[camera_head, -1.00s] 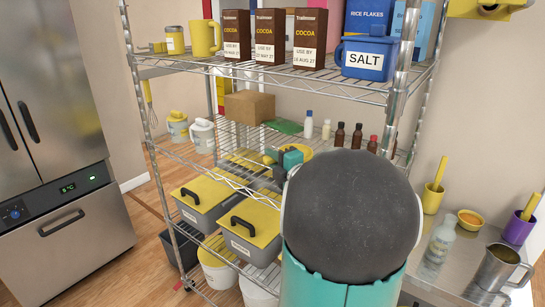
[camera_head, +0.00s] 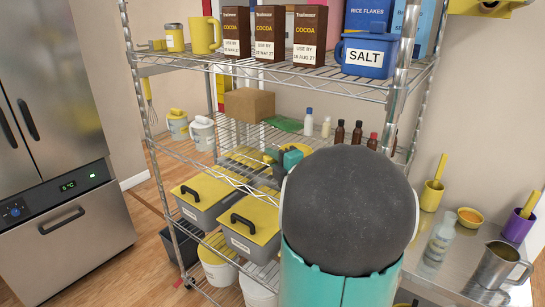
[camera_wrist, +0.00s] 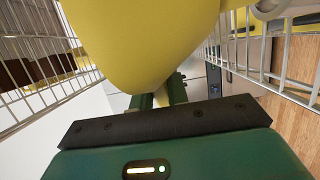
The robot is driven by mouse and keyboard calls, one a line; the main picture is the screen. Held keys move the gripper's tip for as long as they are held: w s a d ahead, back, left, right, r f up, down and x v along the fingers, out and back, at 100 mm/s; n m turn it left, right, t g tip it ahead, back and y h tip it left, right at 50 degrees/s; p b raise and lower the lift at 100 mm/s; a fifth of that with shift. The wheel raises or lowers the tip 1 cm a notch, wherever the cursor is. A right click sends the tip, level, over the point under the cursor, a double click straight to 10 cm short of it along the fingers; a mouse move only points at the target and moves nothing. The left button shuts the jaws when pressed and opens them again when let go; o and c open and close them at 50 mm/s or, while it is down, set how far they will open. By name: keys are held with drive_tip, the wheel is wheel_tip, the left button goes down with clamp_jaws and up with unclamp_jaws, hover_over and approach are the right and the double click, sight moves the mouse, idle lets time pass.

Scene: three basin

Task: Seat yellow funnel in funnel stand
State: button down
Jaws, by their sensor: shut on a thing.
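The yellow funnel (camera_wrist: 135,40) fills the upper middle of the wrist view, very close to the camera. My gripper (camera_wrist: 160,95) is shut on it, with the dark green fingers partly hidden beneath the funnel. I cannot pick out the funnel stand in either view.
The wire rack (camera_head: 300,80) surrounds the work area. Its upper shelf holds cocoa boxes (camera_head: 270,35) and a blue salt box (camera_head: 365,55). The middle shelf has a cardboard box (camera_head: 250,104) and several small bottles (camera_head: 340,132). Lidded grey bins (camera_head: 250,232) stand below.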

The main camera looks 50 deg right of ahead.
drive_tip(key=shift+f, duration=1.1)
drive_tip(key=shift+f, duration=0.25)
idle(0.4)
drive_tip(key=shift+f, duration=0.55)
drive_tip(key=shift+r, duration=0.1)
drive_tip(key=c, duration=1.3)
unclamp_jaws()
drive_tip(key=v, duration=1.3)
drive_tip(key=shift+s, duration=0.35)
